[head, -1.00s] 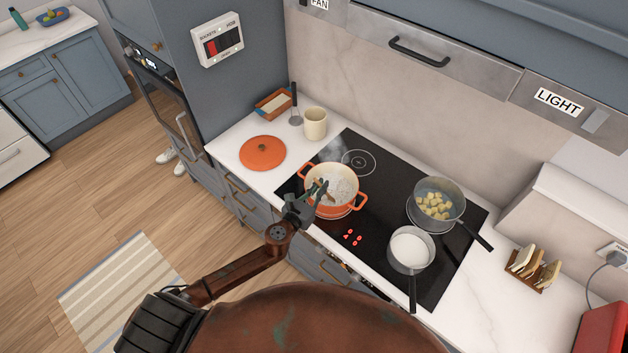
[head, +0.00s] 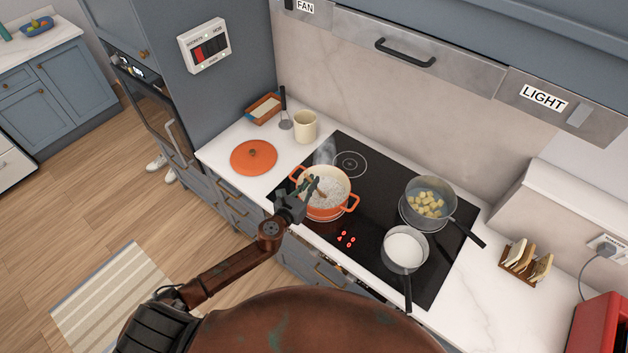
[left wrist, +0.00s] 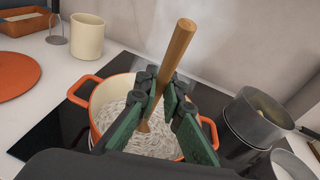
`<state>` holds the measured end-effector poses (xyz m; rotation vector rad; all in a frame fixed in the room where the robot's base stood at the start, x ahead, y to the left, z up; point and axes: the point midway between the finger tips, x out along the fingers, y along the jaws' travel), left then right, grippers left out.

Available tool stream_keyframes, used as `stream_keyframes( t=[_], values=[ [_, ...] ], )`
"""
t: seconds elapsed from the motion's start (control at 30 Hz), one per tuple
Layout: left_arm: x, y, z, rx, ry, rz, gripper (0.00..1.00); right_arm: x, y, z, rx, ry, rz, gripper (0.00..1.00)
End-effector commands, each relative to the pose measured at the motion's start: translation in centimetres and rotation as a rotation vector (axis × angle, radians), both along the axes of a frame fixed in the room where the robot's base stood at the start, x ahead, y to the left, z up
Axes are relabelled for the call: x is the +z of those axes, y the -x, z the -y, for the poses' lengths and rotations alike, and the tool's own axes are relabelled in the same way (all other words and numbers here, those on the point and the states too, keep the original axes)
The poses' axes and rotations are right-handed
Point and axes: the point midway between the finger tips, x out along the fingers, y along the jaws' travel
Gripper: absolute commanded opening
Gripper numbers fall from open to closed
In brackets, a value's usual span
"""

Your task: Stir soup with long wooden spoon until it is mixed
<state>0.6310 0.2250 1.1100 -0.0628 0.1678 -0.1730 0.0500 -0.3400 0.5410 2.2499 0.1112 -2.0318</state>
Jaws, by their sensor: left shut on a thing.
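The orange pot (head: 325,211) stands on the left front of the black hob, its pale, streaky soup (head: 328,188) inside; both also show in the left wrist view, the pot's rim (left wrist: 97,98) and the soup (left wrist: 236,147). My left gripper (head: 307,189) is over the near left rim of the pot. In the left wrist view my left gripper (left wrist: 160,112) is shut on the wooden spoon (left wrist: 178,48). The spoon stands tilted, its handle end up and its lower end in the soup, where its tip is hidden. My right gripper is in neither view.
A grey pan with yellow cubes (head: 426,204) and a white-filled saucepan (head: 405,252) stand to the right on the hob, handles toward the front. An orange lid (head: 254,157) and a cream crock (head: 305,127) sit on the counter to the left. A toast rack (head: 525,264) is at right.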

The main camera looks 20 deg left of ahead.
Motion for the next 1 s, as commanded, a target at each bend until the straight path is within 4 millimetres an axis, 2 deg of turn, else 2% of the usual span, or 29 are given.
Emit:
stream_keyframes(
  t=[0.37,1.0],
  values=[
    [0.2,0.1,0.0,0.0,0.0,0.0,0.0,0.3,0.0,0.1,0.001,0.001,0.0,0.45],
    [4.8,1.9,-0.7,0.0,-0.001,0.0,0.0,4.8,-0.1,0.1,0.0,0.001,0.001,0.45]
  ],
)
